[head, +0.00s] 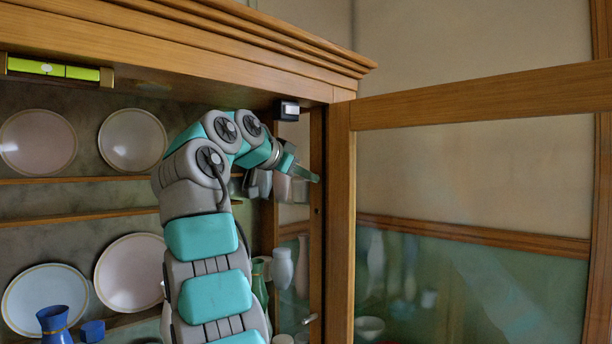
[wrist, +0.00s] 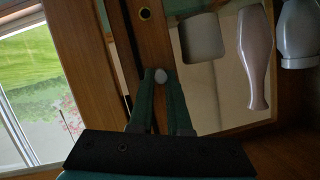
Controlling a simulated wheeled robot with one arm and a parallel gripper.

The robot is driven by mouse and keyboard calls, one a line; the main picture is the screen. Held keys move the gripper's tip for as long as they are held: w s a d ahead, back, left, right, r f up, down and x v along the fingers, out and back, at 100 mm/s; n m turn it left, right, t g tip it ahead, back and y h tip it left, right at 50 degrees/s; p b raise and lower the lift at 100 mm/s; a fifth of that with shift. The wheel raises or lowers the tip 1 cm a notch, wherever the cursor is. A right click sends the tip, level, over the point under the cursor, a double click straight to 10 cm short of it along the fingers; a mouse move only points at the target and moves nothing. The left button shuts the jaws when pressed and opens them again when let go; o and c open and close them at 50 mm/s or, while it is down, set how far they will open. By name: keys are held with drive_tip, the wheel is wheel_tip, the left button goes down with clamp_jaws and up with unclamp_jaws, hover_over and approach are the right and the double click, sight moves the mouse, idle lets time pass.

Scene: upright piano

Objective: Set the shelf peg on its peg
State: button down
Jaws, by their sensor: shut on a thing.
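My gripper (head: 310,177) reaches into the upper right of an open wooden cabinet, beside its right upright (head: 318,240). In the wrist view its two green fingers (wrist: 160,78) are shut on a small pale rounded piece, which looks like the shelf peg (wrist: 160,76). Only the peg's pale end shows; the fingers hide the rest. The peg appears in front of a wooden strip. A round brass-rimmed hole (wrist: 145,14) is in this strip, above the peg in the picture and apart from it. I cannot tell whether the peg touches the wood. The peg cannot be made out in the head view.
The open glass door (head: 470,95) is on the right. Plates (head: 132,140) stand on the shelves at left. A blue vase (head: 54,322) and a green vase (head: 262,278) stand lower down. A pale vase (wrist: 256,60) shows right of my fingers. A small dark box (head: 287,111) hangs under the top.

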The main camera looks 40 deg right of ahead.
drive_tip(key=c, duration=0.8)
unclamp_jaws()
drive_tip(key=shift+a, duration=0.1)
drive_tip(key=v, duration=0.7)
drive_tip(key=shift+a+r+p, duration=0.15)
drive_tip(key=shift+a+p, duration=0.15)
drive_tip(key=shift+p, duration=0.05)
